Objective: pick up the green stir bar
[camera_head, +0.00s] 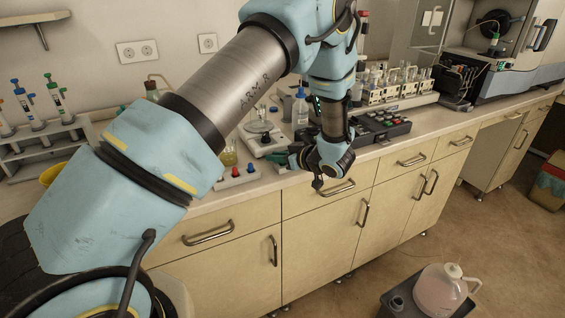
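I cannot make out a green stir bar for certain in the head view. My gripper (318,182) hangs at the front edge of the counter, in front of the drawers. Its fingers are small and dark here, and I cannot tell whether they are open or shut or hold anything. A small dark green shape (279,158) shows on the counter just left of my gripper, but it is too small to identify. My arm hides part of the counter behind it.
A beaker with yellowish liquid (229,156) stands near a small unit with red and blue knobs (237,174). A white balance-like device (262,141) and a dark keypad box (382,126) are nearby. A pipette rack (45,135) stands left. A jug (440,290) sits low at right.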

